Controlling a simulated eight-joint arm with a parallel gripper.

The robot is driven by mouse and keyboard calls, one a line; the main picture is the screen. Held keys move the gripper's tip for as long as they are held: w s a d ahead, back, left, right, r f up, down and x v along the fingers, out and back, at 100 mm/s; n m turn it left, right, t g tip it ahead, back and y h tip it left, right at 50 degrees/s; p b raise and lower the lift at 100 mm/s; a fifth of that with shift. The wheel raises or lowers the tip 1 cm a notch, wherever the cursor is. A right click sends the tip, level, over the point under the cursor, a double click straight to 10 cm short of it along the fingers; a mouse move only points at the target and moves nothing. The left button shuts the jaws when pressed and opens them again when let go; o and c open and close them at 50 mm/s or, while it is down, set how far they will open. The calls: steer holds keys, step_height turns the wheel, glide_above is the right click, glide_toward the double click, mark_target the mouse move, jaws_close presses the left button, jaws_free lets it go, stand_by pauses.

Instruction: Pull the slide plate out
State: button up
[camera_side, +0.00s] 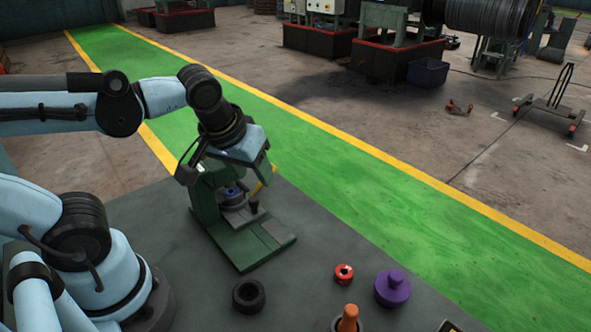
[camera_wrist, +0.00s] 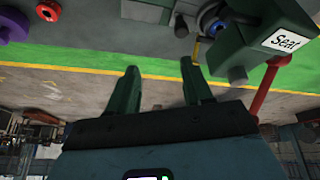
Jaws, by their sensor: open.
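The green fixture (camera_side: 205,205) stands on the dark table in the side view, with a blue ring and grey round part (camera_side: 234,195) inside. A flat green plate (camera_side: 250,243) extends from its foot toward the front right. I cannot tell for sure which piece is the slide plate. My gripper (camera_wrist: 160,80) is open, its two dark green fingers apart with nothing between them. In the side view the wrist hangs over the fixture's top and the fingers are mostly hidden. The wrist view also shows the fixture (camera_wrist: 270,30), labelled "Seat", beyond the right finger.
A black ring (camera_side: 249,296), a red ring (camera_side: 343,273), a purple knobbed disc (camera_side: 392,289) and an orange peg (camera_side: 349,318) are along the table's front. A red bar (camera_wrist: 263,88) and a thin yellow piece (camera_wrist: 196,50) show near the fixture. Bare table lies between fixture and rings.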

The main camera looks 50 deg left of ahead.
mark_target(253, 198)
steer(key=shift+w+a+f+n+g+y, duration=0.3)
steer(key=shift+a+f+n, duration=0.4)
steer(key=shift+f, duration=0.9)
steer(key=shift+w+a+f+n+g+y, duration=0.25)
steer(key=shift+w+a+f+n, duration=0.35)
steer(key=shift+f, duration=1.05)
steer(key=shift+w+a+f+n+g+y, duration=0.25)
steer(key=shift+a+f+n, duration=0.55)
steer(key=shift+f, duration=0.8)
steer(key=shift+a, duration=0.1)
jaws_close()
steer(key=shift+s, duration=0.1)
